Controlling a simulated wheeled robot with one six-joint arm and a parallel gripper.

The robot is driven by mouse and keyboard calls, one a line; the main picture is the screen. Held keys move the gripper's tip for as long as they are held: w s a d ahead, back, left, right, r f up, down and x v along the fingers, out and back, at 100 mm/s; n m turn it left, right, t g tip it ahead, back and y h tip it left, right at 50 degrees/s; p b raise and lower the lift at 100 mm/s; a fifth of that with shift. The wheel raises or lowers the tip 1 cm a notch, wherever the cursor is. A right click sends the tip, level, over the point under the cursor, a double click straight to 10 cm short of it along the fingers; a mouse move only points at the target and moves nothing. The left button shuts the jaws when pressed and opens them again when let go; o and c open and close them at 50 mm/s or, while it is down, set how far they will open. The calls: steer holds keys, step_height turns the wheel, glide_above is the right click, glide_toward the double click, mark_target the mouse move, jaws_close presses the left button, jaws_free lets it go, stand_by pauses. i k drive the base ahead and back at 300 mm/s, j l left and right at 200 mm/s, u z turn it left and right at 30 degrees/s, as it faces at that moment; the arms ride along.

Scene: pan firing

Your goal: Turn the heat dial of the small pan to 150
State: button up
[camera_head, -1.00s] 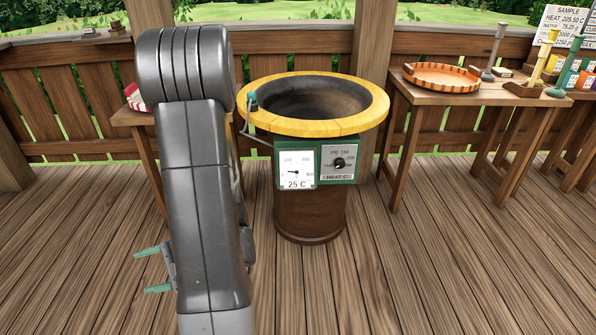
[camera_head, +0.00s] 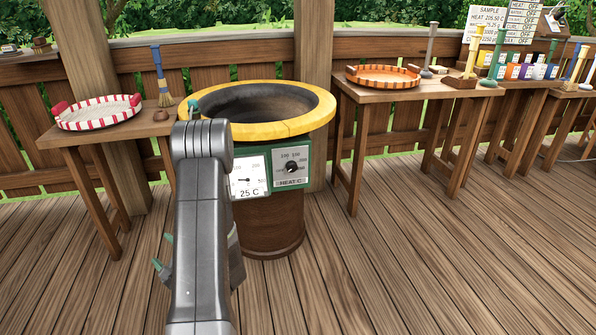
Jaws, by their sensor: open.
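The small pan (camera_head: 318,112) has a yellow rim and a dark bowl on a brown round base. A green panel on its front carries a white gauge (camera_head: 247,182) reading 25 C. Beside it is the heat dial (camera_head: 291,167), a black knob on a grey plate marked HEAT C. I cannot read the knob's exact setting. My gripper (camera_head: 162,252) has green fingers, open and empty, low at the left of my arm. It is apart from the dial, to its lower left. My arm covers part of the pan's left side and base.
A red-and-white striped tray (camera_head: 62,122) and a brush (camera_head: 163,88) are on the left table. An orange tray (camera_head: 352,76) lies on the right table (camera_head: 400,90). Signs and several coloured jars stand farther right. The plank floor in front is clear.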

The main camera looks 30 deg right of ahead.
mark_target(292, 166)
steer(key=i+l+z, duration=0.2)
steer(key=z, duration=0.25)
steer(key=i+l+z, duration=0.15)
steer(key=i+z, duration=0.4)
steer(key=z, duration=0.3)
